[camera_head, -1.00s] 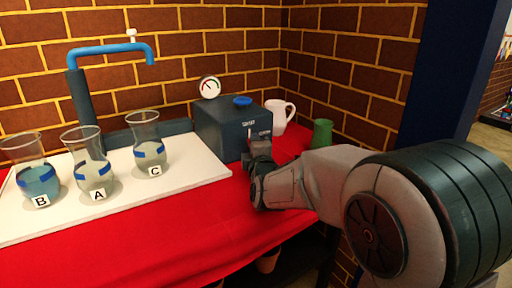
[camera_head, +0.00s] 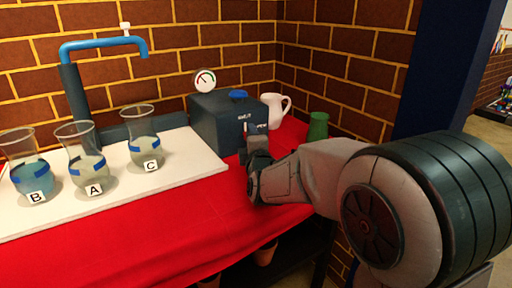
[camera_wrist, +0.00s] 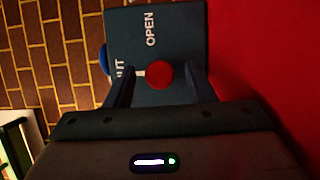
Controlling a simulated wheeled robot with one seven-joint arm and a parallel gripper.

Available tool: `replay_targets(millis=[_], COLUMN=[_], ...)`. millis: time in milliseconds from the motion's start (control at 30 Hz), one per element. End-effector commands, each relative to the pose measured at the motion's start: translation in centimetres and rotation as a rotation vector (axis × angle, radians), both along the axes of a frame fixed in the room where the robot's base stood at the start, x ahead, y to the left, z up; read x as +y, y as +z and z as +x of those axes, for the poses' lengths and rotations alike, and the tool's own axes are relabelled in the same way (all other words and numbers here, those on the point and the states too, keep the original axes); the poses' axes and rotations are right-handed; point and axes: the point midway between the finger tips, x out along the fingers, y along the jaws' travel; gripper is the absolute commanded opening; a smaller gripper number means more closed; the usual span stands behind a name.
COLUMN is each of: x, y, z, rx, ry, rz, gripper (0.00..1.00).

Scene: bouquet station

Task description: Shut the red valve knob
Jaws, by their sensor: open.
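The red valve knob (camera_wrist: 159,74) is on the face of a dark blue-grey box (camera_wrist: 180,35), which also shows in the head view (camera_head: 215,125). The face carries the white word OPEN and a partly covered word ending in UT. A short white mark shows at the knob's left side. My gripper (camera_wrist: 162,80) is open, one finger on each side of the knob. A small gap seems to show on both sides; I cannot tell if a finger touches. In the head view my gripper (camera_head: 253,137) is at the box front and hides the knob.
A gauge (camera_head: 204,80) and blue cap (camera_head: 238,94) are on the box. A white mug (camera_head: 274,110) and green cup (camera_head: 318,127) stand right of it. Three labelled beakers stand left on a white board (camera_head: 130,185). Brick walls close the back.

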Motion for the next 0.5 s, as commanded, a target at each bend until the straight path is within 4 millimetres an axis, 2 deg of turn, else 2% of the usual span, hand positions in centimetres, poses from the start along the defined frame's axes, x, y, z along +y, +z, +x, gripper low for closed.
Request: replay_targets(millis=[167,500], x=[-0.2,-1.8], y=[0.2,0.3], z=[-2.0,-8.7], rx=[0.000,0.000], ry=[0.003,0.000], rz=[0.001,0.000], gripper=[0.49,0.49])
